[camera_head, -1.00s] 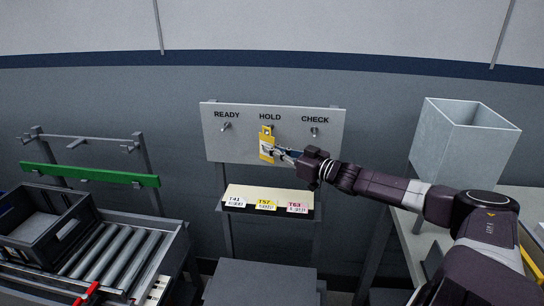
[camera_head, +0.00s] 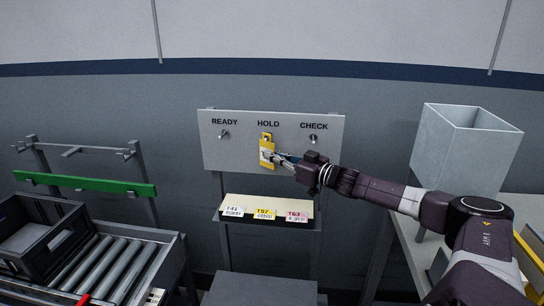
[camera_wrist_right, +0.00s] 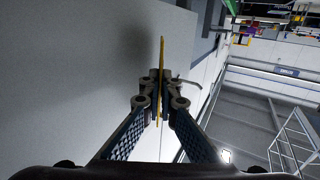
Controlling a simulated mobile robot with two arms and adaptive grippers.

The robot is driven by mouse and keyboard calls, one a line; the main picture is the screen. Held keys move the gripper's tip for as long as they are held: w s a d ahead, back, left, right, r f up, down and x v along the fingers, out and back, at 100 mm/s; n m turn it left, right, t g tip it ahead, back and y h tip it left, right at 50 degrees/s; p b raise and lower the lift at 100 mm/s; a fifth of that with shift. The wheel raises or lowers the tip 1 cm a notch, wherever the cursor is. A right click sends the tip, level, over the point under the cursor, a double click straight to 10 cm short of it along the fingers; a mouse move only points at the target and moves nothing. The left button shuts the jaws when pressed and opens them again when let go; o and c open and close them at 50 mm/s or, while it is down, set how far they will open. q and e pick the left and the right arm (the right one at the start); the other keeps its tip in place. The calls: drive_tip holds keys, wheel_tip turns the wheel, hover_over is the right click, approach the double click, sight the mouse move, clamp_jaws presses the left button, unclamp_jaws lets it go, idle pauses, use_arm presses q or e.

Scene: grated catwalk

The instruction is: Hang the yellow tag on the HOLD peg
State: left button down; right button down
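The yellow tag (camera_head: 266,155) is upright in front of the pegboard, under the HOLD label (camera_head: 268,124). My right gripper (camera_head: 272,156) is shut on the tag from the right side. In the right wrist view the tag (camera_wrist_right: 162,75) shows edge-on as a thin yellow strip between the fingertips (camera_wrist_right: 160,90), with the pale board close on its left. The HOLD peg is mostly hidden behind the tag's top, so I cannot tell whether it passes through the hole. My left gripper is not in view.
The READY peg (camera_head: 224,134) and CHECK peg (camera_head: 313,138) are bare. Below the board (camera_head: 335,160) is a shelf (camera_head: 280,203) with labels T41, T57 and T63. A roller conveyor (camera_head: 110,265) with a dark crate (camera_head: 45,240) stands left, a grey bin (camera_head: 460,150) right.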

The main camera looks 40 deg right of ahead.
drive_tip(key=c, duration=2.7)
unclamp_jaws()
drive_tip(key=o, duration=0.6)
